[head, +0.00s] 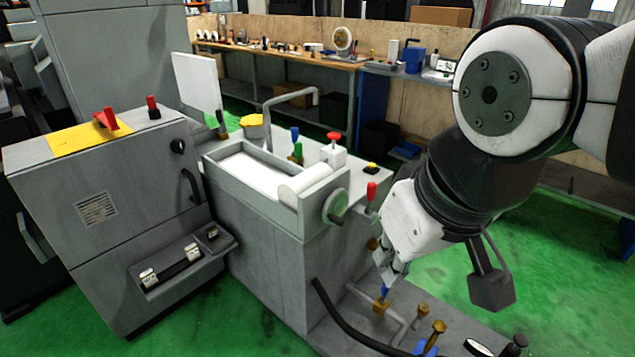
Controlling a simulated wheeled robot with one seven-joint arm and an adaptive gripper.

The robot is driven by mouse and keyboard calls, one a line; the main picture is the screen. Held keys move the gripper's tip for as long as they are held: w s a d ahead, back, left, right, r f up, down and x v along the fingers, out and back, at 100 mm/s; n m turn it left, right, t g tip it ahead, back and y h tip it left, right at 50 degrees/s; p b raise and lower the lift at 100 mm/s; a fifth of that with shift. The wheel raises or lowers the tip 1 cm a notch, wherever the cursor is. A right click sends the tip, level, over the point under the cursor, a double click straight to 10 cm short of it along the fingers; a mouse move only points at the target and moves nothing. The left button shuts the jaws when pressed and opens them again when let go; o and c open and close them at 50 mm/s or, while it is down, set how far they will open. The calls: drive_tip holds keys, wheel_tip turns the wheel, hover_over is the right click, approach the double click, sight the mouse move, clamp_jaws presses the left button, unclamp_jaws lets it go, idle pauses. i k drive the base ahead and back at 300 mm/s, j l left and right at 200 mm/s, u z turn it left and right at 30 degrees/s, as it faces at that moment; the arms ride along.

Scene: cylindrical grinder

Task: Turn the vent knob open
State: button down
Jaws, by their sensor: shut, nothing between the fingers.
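My gripper (393,270) is shut and points down at the right side of the grey grinder cabinet (262,265). Its fingertips are just above a small blue knob (384,289) on a brass valve body (380,306) set in a grey pipe. I cannot tell whether the fingertips touch the blue knob. Two brass knobs (437,328) and (424,310) stand to the right, near a blue part (426,348) at the lower edge. No label shows which of these is the vent knob. Another brass fitting (373,244) is partly hidden behind my gripper.
A black hose (345,328) curves in front of the pipe. A green handwheel (337,206) and a red-topped lever (371,194) stick out from the grinder close to my gripper. Green floor (560,260) is clear at the right.

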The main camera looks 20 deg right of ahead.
sight(439, 327)
drive_tip(key=z, duration=1.25)
drive_tip(key=k+l+u, duration=0.15)
drive_tip(key=k, duration=0.25)
drive_tip(key=l+z, duration=0.1)
drive_tip(key=l, duration=0.2)
drive_tip(key=i+l+z, duration=0.2)
drive_tip(key=i, duration=0.1)
